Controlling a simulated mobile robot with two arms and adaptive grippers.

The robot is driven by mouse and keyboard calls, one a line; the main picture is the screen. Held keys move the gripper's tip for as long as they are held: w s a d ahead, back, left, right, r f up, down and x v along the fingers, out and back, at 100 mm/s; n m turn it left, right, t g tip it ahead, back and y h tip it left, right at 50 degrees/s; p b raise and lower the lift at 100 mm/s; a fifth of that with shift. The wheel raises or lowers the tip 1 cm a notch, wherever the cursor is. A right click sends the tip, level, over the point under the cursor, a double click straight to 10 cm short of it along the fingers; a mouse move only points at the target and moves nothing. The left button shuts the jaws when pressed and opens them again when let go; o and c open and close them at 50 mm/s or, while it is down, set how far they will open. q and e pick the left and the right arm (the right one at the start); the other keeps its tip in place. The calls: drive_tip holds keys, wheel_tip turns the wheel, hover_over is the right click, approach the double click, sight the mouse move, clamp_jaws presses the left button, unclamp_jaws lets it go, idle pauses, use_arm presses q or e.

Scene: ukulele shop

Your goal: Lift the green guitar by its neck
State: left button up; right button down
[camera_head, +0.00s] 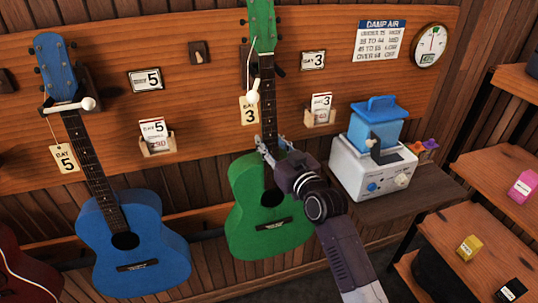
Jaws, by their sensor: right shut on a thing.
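The green guitar (247,205) hangs upright on the wooden wall board, in the middle of the view. Its green headstock (262,22) is at the top edge, by a wall hanger (252,90). A tag reading 3 (249,111) hangs beside its neck. My right gripper (268,147) is shut on the guitar's neck, low down near where it meets the body. The gripper and wrist hide part of the guitar's upper right body. My left gripper is out of view.
A blue guitar (130,232) hangs at the left, and a dark red guitar (20,270) shows at the lower left edge. A white device with a blue top (372,165) stands on a ledge at the right. Wooden shelves (478,230) with small boxes stand farther right.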

sight(270, 133)
wheel_tip(270, 133, up, 3)
drive_tip(key=shift+s+r, duration=0.1)
drive_tip(key=a+b+v, duration=0.1)
drive_tip(key=b+v, duration=0.1)
drive_tip(key=v, duration=0.7)
drive_tip(key=s+a+b+v, duration=0.1)
drive_tip(key=b+v, duration=0.1)
drive_tip(key=v, duration=0.8)
drive_tip(key=shift+s+a+f+b, duration=0.2)
drive_tip(key=shift+s+a+b, duration=0.05)
drive_tip(key=shift+s+b, duration=0.1)
drive_tip(key=c, duration=2.2)
unclamp_jaws()
clamp_jaws()
